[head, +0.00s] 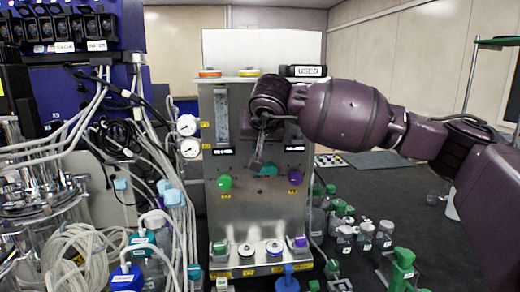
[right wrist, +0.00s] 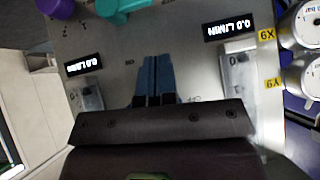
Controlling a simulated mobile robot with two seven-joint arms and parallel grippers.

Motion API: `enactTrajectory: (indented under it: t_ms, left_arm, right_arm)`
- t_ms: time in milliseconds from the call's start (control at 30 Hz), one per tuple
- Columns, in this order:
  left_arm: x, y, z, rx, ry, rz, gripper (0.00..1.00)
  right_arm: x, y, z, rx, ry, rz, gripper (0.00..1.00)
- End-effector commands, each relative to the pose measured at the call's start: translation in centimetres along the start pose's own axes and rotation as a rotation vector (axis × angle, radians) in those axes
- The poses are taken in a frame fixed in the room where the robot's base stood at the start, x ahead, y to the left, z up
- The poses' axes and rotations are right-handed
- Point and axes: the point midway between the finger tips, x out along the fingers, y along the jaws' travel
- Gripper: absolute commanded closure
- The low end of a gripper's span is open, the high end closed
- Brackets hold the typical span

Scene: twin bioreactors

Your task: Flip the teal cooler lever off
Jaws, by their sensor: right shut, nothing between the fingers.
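The teal lever (head: 266,170) sits on the front of the steel panel (head: 240,205), between a green knob and a purple knob. It also shows at the top edge of the right wrist view (right wrist: 122,10), partly cut off. My right gripper (head: 260,155) is in front of the panel, just above the teal lever in the head view. In the right wrist view its blue fingers (right wrist: 155,72) are shut together with nothing between them, pointing toward the panel. The fingers and lever appear apart there. My left gripper is not in view.
The green knob (head: 224,182) and purple knob (head: 295,178) flank the lever. Two pressure gauges (head: 187,137) stick out at the panel's left, beside many loose hoses (head: 75,245). Capped bottles (head: 365,235) stand on the dark floor at right.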

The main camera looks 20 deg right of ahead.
Motion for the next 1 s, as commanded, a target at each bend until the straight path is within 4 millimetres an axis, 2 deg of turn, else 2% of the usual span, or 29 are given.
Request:
enactTrajectory:
  t_ms: [300, 500, 1000]
  left_arm:
    - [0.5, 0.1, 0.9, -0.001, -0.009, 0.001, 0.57]
    - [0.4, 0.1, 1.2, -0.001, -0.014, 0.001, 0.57]
    - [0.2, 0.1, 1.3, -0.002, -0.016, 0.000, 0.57]
  right_arm:
    - [-5.6, -0.3, 0.3, -0.002, -0.001, 0.001, 1.00]
    - [-7.7, -0.5, 0.3, -0.002, -0.003, 0.001, 1.00]
    - [-8.2, -0.5, 0.3, -0.001, -0.004, 0.002, 1.00]
